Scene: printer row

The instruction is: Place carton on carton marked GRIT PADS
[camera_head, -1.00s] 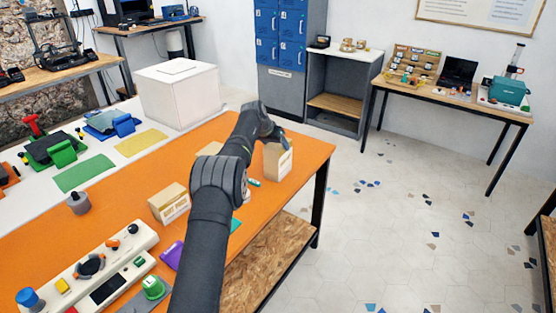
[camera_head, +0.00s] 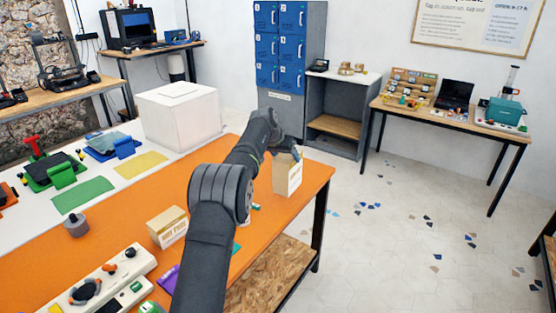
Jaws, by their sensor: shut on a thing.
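My gripper (camera_head: 288,152) is at the top of a tan carton with a white label side (camera_head: 288,176), near the far right end of the orange table. It is shut on this carton, which is upright. I cannot tell whether its base touches the table. A second tan carton (camera_head: 168,227) stands on the table to the left of my arm. It has a white side with dark lettering that is too blurred to read surely. My arm hides part of the table between the two cartons.
The orange table (camera_head: 120,205) holds a grey knobbed weight (camera_head: 76,226), a control panel (camera_head: 95,285) and a purple item (camera_head: 170,277). A white box (camera_head: 178,115) stands behind. Green (camera_head: 70,198) and yellow (camera_head: 140,164) mats lie on the white strip at left.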

